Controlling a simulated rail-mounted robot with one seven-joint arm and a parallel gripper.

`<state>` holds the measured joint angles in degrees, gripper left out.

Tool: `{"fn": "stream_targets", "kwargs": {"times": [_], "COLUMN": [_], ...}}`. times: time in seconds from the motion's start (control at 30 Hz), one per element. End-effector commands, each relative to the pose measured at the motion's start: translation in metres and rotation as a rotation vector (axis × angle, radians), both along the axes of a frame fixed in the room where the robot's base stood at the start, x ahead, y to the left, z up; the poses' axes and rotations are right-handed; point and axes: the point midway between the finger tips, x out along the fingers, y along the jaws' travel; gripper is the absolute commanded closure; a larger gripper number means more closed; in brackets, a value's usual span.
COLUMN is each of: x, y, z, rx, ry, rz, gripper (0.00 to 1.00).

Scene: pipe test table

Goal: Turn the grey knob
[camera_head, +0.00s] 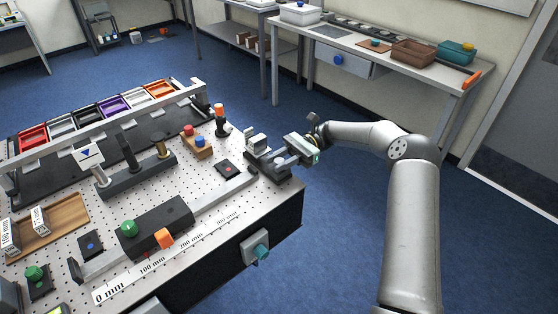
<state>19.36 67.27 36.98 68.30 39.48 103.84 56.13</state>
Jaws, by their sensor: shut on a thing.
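The grey knob (279,161) is a small light-grey piece on a dark grey fixture (284,172) at the right corner of the pegboard table. My gripper (281,157) reaches in from the right, low over that corner. Its jaws are shut on the knob and hide most of it. The knob's turned angle cannot be made out at this size.
A grey block (257,141) stands close left of my gripper. An orange-topped black post (220,117) and a wooden block with red and blue buttons (197,143) are further left. A teal knob (261,251) sticks out from the table's front. Open floor lies to the right.

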Motion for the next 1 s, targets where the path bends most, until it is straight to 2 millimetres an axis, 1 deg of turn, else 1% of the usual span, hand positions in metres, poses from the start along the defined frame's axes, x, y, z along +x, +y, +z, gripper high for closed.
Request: {"fn": "stream_targets", "kwargs": {"times": [0.2, 0.4, 0.6, 1.0], "x": [0.0003, 0.0, -0.0004, -0.0005], "y": [0.0004, 0.0004, 0.0005, 0.0003], "z": [0.003, 0.0023, 0.001, 0.0005], "rx": [0.005, 0.003, 0.002, 0.002], "ry": [0.003, 0.001, 0.001, 0.001], "rz": [0.138, 0.218, 0.255, 0.262], "gripper": [0.94, 0.94, 0.94, 0.94]}}
